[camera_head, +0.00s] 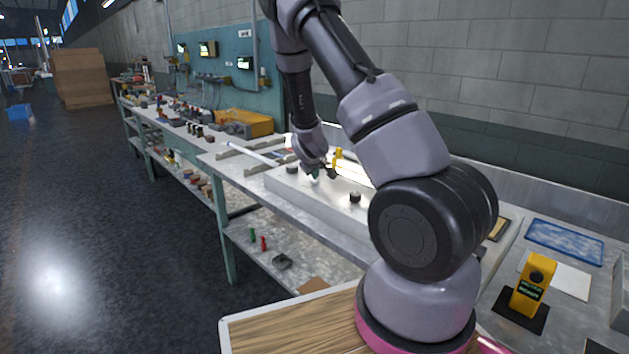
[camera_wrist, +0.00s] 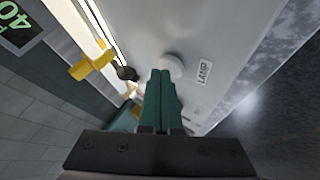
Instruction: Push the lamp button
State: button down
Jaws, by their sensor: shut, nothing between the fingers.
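The lamp button is a pale round knob (camera_wrist: 173,61) on a light grey panel (camera_wrist: 226,30), beside a label reading LAMP (camera_wrist: 204,73) in the wrist view. My gripper (camera_wrist: 161,72) has its green fingers together and empty. Their tips overlap the near edge of the knob in this view; I cannot tell whether they touch it. In the head view my gripper (camera_head: 315,176) is low over the same pale panel (camera_head: 300,190) on the workbench, and the button is not clearly visible there.
A bright glass tube (camera_head: 354,174) and a yellow clamp (camera_head: 338,154) lie close to my gripper; the clamp also shows in the wrist view (camera_wrist: 90,64). Dark knobs (camera_head: 355,197) stand on the panel. A yellow device (camera_head: 533,284) and blue tray (camera_head: 565,241) are at right.

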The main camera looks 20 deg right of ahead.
aim_at(315, 181)
jog(key=shift+f, duration=0.1)
dwell(0.3)
jog(key=shift+r, duration=0.7)
jog(key=shift+r, duration=0.1)
jog(key=shift+r, duration=2.9)
